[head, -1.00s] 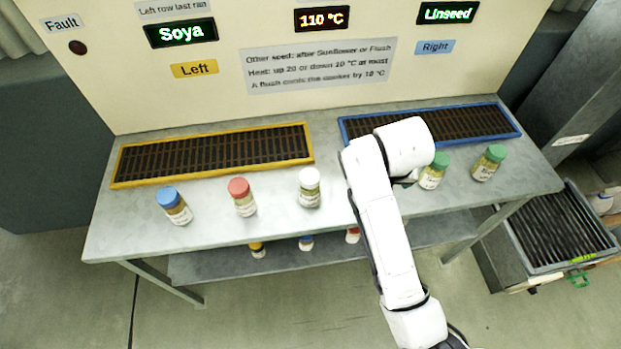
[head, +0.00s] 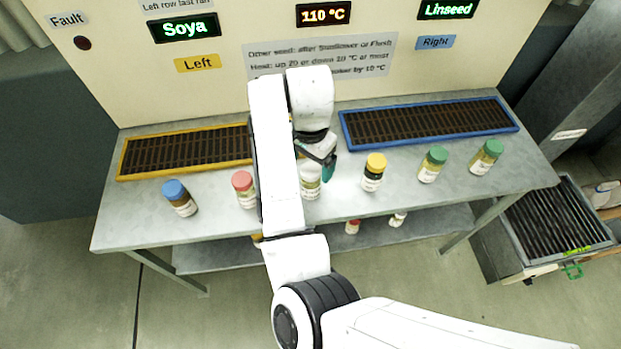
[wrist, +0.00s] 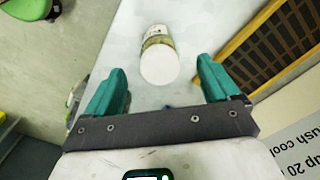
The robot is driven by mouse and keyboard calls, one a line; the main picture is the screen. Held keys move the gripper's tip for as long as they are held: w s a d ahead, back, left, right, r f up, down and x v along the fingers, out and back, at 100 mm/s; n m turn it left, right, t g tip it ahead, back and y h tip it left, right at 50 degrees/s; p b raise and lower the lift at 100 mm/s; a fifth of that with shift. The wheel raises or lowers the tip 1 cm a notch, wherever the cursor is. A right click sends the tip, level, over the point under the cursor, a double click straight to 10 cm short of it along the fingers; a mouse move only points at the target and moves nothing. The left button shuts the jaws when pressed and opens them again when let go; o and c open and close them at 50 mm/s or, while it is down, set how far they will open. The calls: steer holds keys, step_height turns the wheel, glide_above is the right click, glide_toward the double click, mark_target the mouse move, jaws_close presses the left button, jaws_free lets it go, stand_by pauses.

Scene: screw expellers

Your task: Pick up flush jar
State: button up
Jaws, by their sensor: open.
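A jar with a white lid (head: 310,187) stands upright on the metal table in the head view, partly hidden by my arm. Its label is too small to read. In the wrist view the white lid (wrist: 160,66) shows ahead of and between the two teal fingers. My gripper (wrist: 162,84) is open and empty; it also shows in the head view (head: 325,165), just above the white-lidded jar. No touch between fingers and jar is visible.
A red-lidded jar (head: 244,190) and a blue-lidded jar (head: 180,198) stand to the left. A yellow-lidded jar (head: 373,172) and two green-lidded jars (head: 433,165) stand to the right. Yellow-framed (head: 180,152) and blue-framed (head: 430,122) grates lie behind. More jars stand on the lower shelf.

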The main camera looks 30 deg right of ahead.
steer(key=shift+f+p, duration=0.6)
steer(key=shift+f, duration=2.8)
steer(key=shift+c, duration=0.3)
steer(key=c, duration=1.2)
steer(key=shift+r, duration=0.1)
steer(key=shift+c, duration=0.3)
